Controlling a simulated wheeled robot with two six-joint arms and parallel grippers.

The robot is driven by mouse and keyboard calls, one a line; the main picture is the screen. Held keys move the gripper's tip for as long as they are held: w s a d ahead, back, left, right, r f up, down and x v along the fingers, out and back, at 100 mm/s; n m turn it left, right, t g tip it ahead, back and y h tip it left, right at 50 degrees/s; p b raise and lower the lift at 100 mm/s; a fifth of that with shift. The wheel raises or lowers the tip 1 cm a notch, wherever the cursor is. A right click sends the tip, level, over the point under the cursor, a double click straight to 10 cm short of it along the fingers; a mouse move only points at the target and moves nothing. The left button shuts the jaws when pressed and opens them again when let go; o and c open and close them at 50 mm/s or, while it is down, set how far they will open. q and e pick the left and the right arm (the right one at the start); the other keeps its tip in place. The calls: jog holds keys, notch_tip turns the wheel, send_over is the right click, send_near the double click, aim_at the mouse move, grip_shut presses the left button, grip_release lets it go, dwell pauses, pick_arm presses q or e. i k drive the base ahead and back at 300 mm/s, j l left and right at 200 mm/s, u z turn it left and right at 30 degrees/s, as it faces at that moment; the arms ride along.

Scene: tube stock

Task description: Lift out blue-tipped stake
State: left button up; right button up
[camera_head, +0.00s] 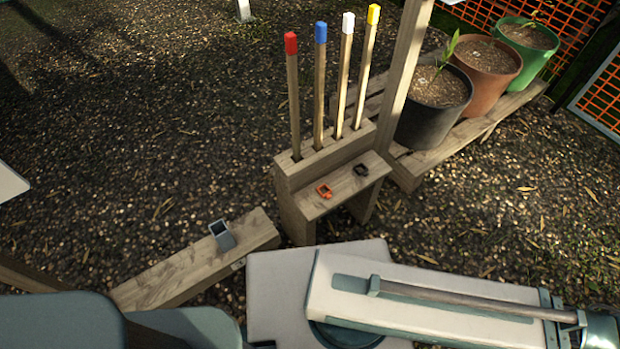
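The blue-tipped stake (320,85) stands upright in a wooden rack (310,167), its lower end hidden in the rack. It is second from the left, between a red-tipped stake (293,95) and a white-tipped stake (344,75). A yellow-tipped stake (365,70) stands at the right end. Neither gripper shows in the head view. Parts of my own body fill the lower edge of the picture, apart from the stakes.
An orange clip (324,190) and a dark clip (361,170) lie on the rack's front shelf. A grey bracket (221,235) is on a low beam (190,270). A wooden post (403,60) and potted plants, including a black pot (434,105), stand right. Gravel at left is open.

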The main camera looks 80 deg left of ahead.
aim_at(320, 27)
jog(key=u, duration=1.95)
jog(key=k+u, duration=0.45)
jog(key=k+j, duration=0.15)
jog(key=k, duration=0.1)
